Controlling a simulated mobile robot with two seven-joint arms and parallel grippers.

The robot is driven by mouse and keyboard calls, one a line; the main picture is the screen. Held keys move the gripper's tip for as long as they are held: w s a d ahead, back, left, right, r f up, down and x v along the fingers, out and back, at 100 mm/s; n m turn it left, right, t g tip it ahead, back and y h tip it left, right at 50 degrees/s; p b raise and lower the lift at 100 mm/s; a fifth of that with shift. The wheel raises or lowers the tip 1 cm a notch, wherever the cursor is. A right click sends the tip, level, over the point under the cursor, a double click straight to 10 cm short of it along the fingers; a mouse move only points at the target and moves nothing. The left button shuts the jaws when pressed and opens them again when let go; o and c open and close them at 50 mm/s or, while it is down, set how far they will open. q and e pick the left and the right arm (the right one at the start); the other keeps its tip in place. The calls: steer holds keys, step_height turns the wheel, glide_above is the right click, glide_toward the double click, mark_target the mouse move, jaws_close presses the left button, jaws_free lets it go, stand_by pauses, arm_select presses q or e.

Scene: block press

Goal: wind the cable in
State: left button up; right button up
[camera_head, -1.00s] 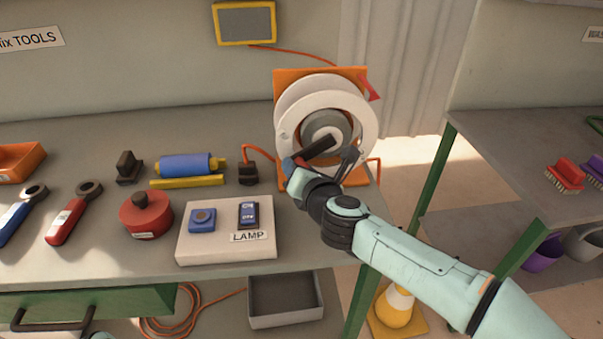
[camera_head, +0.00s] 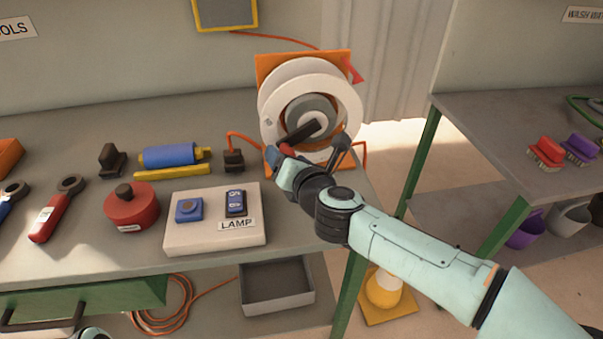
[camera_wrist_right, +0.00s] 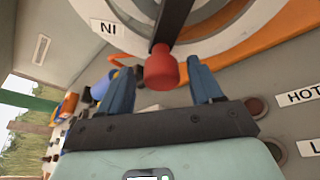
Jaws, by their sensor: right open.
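The cable reel (camera_head: 276,88), a white drum on an orange stand (camera_head: 338,57), stands upright near the bench's right end. Its black crank arm (camera_head: 303,131) points down-left and ends in a red knob (camera_head: 287,149). My right gripper (camera_head: 305,155) is in front of the reel. In the right wrist view the red knob (camera_wrist_right: 161,72) sits between the fingertips of the open gripper (camera_wrist_right: 162,82), with gaps on both sides. Orange cable (camera_head: 243,137) runs between a black plug (camera_head: 233,161) and the reel. My left gripper is not in view.
A white panel (camera_head: 182,239) with blue switches and a LAMP label is left of my right arm. A red round object (camera_head: 131,207) and a blue cylinder (camera_head: 171,156) are on the bench. Below are coiled orange cable (camera_head: 172,322) and a grey tray (camera_head: 276,302). Another bench (camera_head: 485,130) stands right.

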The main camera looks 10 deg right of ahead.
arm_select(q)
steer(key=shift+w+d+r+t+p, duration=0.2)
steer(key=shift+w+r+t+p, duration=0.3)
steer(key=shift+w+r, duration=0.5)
arm_select(e)
steer(key=v, duration=1.1)
